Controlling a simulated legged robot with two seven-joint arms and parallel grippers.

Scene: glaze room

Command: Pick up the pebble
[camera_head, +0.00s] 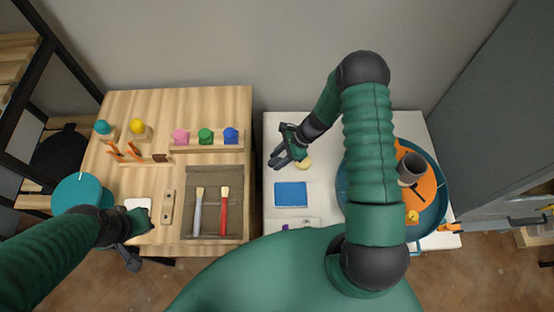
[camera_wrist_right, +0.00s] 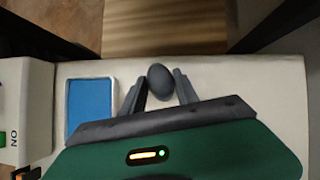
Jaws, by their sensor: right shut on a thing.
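The pebble (camera_wrist_right: 160,80) is a smooth dark grey oval. In the right wrist view it sits between the two fingertips of my right gripper (camera_wrist_right: 160,88), which is shut on it. In the head view my right gripper (camera_head: 285,161) is over the left part of the white table; the pebble cannot be told apart from the dark fingers there. My left gripper (camera_head: 142,224) is at the front left of the wooden table, beside a small white item (camera_head: 138,205). Its finger opening cannot be made out.
A blue rectangle (camera_head: 291,194) lies on the white table (camera_head: 273,225), near the right gripper. A teal round tray (camera_head: 441,170) with a dark cup (camera_head: 411,168) stands to the right. The wooden table (camera_head: 215,101) holds coloured pots and brushes.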

